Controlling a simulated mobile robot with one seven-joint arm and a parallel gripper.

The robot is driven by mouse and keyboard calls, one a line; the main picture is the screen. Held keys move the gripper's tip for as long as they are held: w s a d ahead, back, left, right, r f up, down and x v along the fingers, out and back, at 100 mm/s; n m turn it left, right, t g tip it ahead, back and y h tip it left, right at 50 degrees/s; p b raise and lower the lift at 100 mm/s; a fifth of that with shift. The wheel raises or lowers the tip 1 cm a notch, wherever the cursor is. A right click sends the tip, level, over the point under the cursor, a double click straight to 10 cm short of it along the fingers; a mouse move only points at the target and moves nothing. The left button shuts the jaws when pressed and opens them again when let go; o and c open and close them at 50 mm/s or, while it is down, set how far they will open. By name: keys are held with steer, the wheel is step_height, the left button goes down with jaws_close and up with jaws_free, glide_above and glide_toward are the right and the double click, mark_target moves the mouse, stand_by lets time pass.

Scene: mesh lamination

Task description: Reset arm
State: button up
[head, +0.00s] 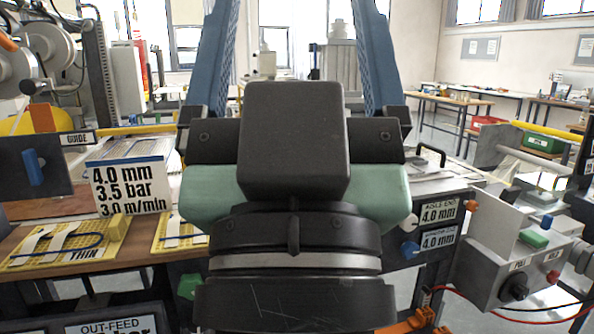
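My gripper (293,45) fills the middle of the head view, pointing up and away from the camera. Its two blue fingers stand wide apart, one on each side, and their tips reach the top edge of the picture. Nothing shows held between them; only the far windows and equipment show through the gap. My wrist and the dark gripper body hide the middle of the machine behind.
A sign (128,187) reads 4.0 mm, 3.5 bar, 3.0 m/min. Yellow sample boards (62,248) lie on the wooden table at left. Right are two 4.0 mm displays (438,213) and a grey control box (520,270) with a red-black cable. Benches stand behind.

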step_height(320, 180, up, 15)
steer(key=p, duration=1.4)
steer(key=shift+s+p, duration=0.2)
steer(key=shift+p, duration=0.2)
